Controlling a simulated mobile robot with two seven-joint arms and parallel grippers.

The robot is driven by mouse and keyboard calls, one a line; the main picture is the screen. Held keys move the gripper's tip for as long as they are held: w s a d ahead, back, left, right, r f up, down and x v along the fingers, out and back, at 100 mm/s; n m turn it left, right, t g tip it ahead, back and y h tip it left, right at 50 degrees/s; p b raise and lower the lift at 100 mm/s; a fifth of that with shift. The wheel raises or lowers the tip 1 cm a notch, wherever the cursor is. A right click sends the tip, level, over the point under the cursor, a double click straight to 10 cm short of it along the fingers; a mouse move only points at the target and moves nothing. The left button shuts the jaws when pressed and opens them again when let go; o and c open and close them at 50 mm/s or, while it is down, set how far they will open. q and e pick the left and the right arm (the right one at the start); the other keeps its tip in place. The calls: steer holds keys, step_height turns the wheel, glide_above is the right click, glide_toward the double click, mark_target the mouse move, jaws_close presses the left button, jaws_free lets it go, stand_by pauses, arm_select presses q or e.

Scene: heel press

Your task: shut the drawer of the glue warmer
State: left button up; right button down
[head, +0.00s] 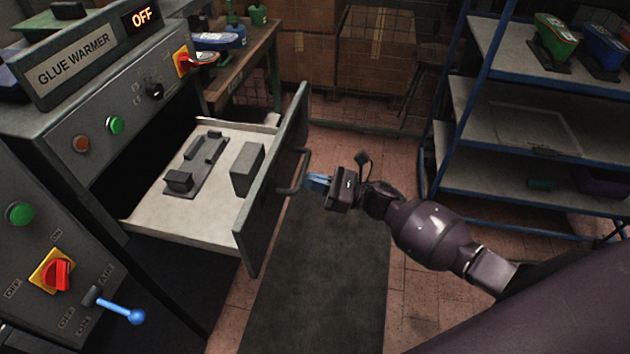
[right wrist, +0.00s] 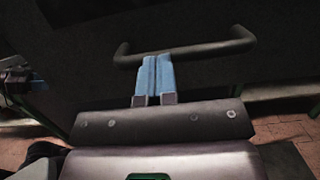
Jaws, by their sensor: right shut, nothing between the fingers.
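The glue warmer (head: 75,65) stands at the left, its display reading OFF. Its drawer (head: 262,205) is pulled well out to the right, with a pale tray floor and grey blocks inside. A dark bar handle (head: 298,172) is on the drawer front and also shows in the right wrist view (right wrist: 200,52). My right gripper (head: 312,182) is in front of the drawer front, close to the handle. Its blue fingers (right wrist: 154,75) are together and empty, pointing at the front near the bar; I cannot tell whether they touch it. My left gripper is not in the head view.
A blue-framed shelf rack (head: 530,105) stands at the right, with green and blue items on top. A workbench (head: 240,60) and cardboard boxes (head: 375,50) are behind. A dark mat (head: 325,270) covers the floor in front of the drawer. A control panel with a blue lever (head: 120,308) is at the lower left.

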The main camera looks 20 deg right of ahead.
mark_target(283, 179)
steer(key=w+a+b, duration=0.1)
steer(key=a, duration=0.1)
steer(key=w+a+b, duration=0.1)
steer(key=a, duration=0.1)
steer(key=w+a+b, duration=0.1)
steer(key=a, duration=0.1)
steer(key=shift+w+f, duration=0.35)
steer(key=shift+w, duration=0.05)
steer(key=f+b+x, duration=0.1)
steer(key=b+x, duration=0.2)
steer(key=x, duration=0.4)
steer(key=f+b+x, duration=0.2)
steer(key=x, duration=0.6)
steer(key=f+b+x, duration=0.1)
steer(key=b+x, duration=0.2)
steer(key=x, duration=0.5)
steer(key=shift+w+a+f+b, duration=0.2)
steer(key=shift+w+a+b, duration=0.1)
steer(key=shift+a, duration=0.2)
steer(key=shift+w+a+r, duration=0.15)
steer(key=shift+w+a, duration=0.15)
steer(key=shift+a, duration=0.25)
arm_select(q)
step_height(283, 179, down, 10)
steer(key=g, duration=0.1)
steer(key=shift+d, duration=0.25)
arm_select(e)
steer(key=shift+r, duration=0.35)
